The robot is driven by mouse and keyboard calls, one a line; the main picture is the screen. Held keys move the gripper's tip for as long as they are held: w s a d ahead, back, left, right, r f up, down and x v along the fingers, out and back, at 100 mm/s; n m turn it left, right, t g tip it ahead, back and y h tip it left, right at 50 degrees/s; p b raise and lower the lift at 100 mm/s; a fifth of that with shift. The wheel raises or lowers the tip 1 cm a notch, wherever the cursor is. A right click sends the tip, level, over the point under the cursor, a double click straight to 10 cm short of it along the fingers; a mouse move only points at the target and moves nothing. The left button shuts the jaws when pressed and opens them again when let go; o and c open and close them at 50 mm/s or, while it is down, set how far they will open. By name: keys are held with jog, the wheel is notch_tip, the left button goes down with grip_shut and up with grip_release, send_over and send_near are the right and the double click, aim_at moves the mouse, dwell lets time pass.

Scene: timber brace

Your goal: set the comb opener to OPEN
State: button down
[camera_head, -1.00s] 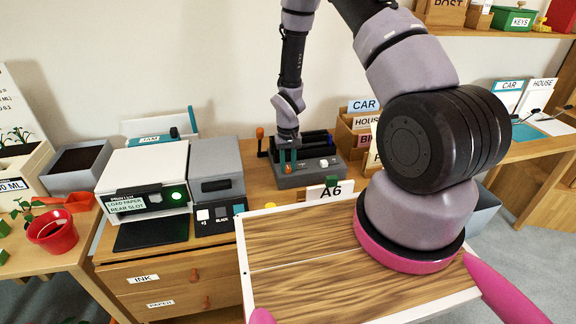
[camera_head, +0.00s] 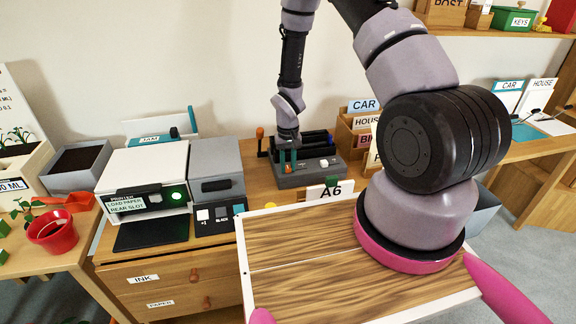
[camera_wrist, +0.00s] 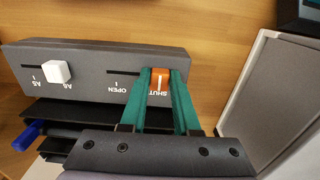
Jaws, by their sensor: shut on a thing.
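The comb opener is an orange slider knob (camera_wrist: 160,79) in a slot on the front face of a dark grey binding machine (camera_wrist: 95,62). The slot is marked OPEN and SHUT, and the knob stands at its SHUT end. My gripper (camera_head: 288,168) reaches down to the machine in the head view. In the wrist view its two teal fingers (camera_wrist: 164,73) are shut on the orange knob, one on each side.
A white slider knob (camera_wrist: 56,72) sits in another slot marked A5 and A6. The machine has an orange-tipped lever (camera_head: 260,133) on its left. A grey printer unit (camera_head: 214,172) stands close on the left, and a wooden card box (camera_head: 352,138) on the right.

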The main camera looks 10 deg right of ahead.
aim_at(306, 170)
jog(key=d, duration=0.6)
jog(key=shift+d, duration=0.25)
jog(key=c, duration=0.6)
grip_release()
jog(key=shift+d, duration=0.1)
jog(key=shift+c, duration=0.2)
notch_tip(306, 170, up, 11)
